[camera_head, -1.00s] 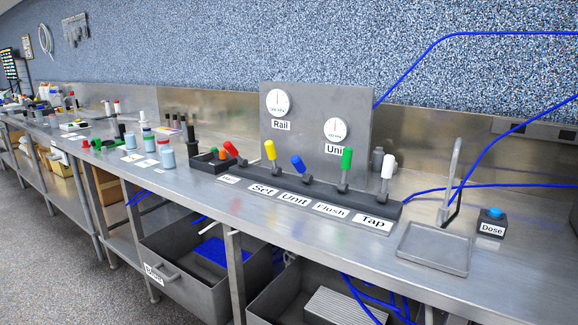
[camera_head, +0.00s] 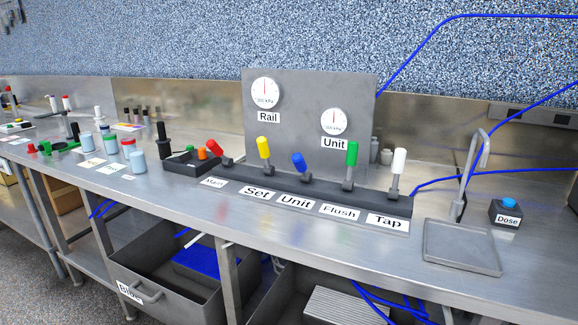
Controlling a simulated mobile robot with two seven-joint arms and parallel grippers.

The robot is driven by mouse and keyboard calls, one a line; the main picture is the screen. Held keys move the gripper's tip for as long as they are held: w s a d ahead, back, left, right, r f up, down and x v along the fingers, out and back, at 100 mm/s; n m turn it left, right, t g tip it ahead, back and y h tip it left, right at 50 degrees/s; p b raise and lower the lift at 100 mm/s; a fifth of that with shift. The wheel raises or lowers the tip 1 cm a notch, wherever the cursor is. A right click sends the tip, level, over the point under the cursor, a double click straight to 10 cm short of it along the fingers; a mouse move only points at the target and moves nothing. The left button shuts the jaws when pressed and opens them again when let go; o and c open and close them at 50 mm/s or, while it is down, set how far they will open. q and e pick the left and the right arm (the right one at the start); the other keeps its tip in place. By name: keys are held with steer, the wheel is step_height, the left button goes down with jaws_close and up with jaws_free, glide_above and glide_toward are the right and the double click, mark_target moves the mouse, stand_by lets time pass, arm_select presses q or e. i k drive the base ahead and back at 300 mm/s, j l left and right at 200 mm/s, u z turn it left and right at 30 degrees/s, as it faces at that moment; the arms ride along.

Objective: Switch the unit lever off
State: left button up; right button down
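The unit lever (camera_head: 299,164) has a blue handle and stands in the middle of a dark lever base, behind the label "Unit" (camera_head: 295,202). A red lever (camera_head: 215,150) leans left at the "Main" label, and a white Tap lever (camera_head: 398,166) stands near upright. Behind them a grey panel holds the Rail gauge (camera_head: 265,93) and the Unit gauge (camera_head: 334,122). Neither of my grippers is in view.
The metal bench (camera_head: 330,238) is clear in front of the labels. A grey tray (camera_head: 460,247) lies under a bent spout at right, beside the blue Dose button (camera_head: 508,210). Jars and a dark holder (camera_head: 190,164) stand at left. Open bins are below the bench.

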mark_target(298, 160)
steer(key=i+j+z, duration=0.1)
steer(key=j, duration=0.25)
steer(key=i+j, duration=0.2)
steer(key=j, duration=0.15)
steer(key=i+j+z, duration=0.15)
steer(key=j, duration=0.15)
steer(key=i+j+z, duration=0.1)
steer(key=j, duration=0.3)
